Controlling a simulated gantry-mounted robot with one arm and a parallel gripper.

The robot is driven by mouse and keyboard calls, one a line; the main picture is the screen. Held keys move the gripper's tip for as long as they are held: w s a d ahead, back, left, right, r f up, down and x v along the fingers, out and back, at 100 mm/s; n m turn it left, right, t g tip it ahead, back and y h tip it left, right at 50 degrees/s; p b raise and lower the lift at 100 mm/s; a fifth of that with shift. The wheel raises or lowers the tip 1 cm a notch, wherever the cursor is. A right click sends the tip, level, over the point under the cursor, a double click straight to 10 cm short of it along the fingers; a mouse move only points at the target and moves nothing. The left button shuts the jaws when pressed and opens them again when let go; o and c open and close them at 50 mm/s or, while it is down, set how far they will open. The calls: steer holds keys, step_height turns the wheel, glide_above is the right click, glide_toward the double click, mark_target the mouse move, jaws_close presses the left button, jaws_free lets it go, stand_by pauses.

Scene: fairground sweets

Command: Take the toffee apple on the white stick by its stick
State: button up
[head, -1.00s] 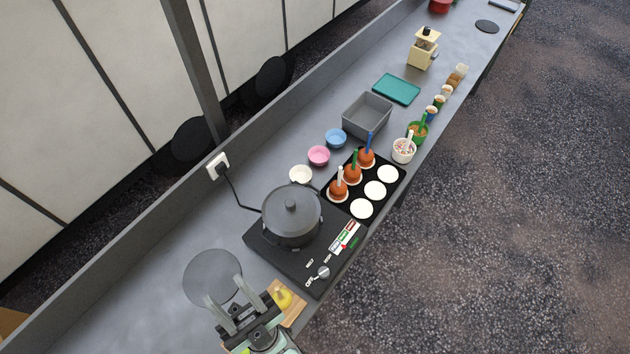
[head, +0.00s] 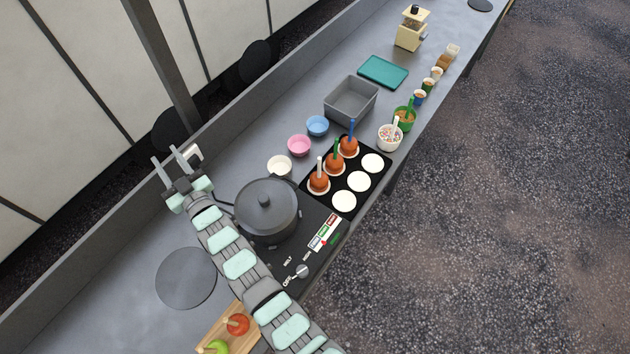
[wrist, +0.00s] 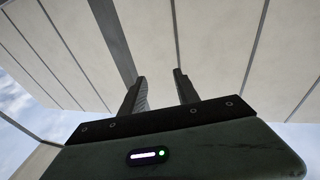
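The toffee apple on the white stick (head: 319,184) stands on a black tray (head: 345,206) in the head view, its white stick (head: 319,165) pointing up. Beside it in the same row are a toffee apple on a green stick (head: 335,164) and one on a blue stick (head: 349,147). My gripper (head: 174,162) is open and empty, raised at the left of the pot, well apart from the apples. In the wrist view, my gripper's fingers (wrist: 160,92) are spread with only wall panels and sky behind them; no apple shows there.
A grey lidded pot (head: 266,213) on a black hotplate (head: 309,262) stands between my gripper and the tray. White, pink (head: 299,145) and blue bowls line the tray's back side. A grey bin (head: 352,100) and a cup of sprinkles (head: 389,138) stand beyond.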

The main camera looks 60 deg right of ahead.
steer(key=d+f+m+g+b, duration=0.1)
steer(key=d+f+g, duration=0.25)
steer(key=d, duration=0.45)
steer(key=d+f+g+b, duration=0.1)
steer(key=d+f+g, duration=0.2)
steer(key=d+f, duration=0.3)
steer(key=s+d+f+m+g+y+b, duration=0.25)
steer(key=s+d+f+g, duration=0.2)
steer(key=s+d, duration=0.5)
steer(key=g+y, duration=0.6)
steer(key=g, duration=0.1)
glide_above(319, 177)
steer(key=shift+m, duration=0.35)
steer(key=shift+w+d+f, duration=0.1)
steer(key=shift+d+f, duration=0.1)
steer(key=shift+f, duration=1.1)
steer(key=shift+d+f, duration=0.2)
steer(key=shift+f, duration=1.05)
steer(key=shift+w+f+b, duration=0.1)
steer(key=shift+f+b, duration=0.3)
steer(key=shift+f, duration=0.9)
steer(key=shift+c, duration=0.2)
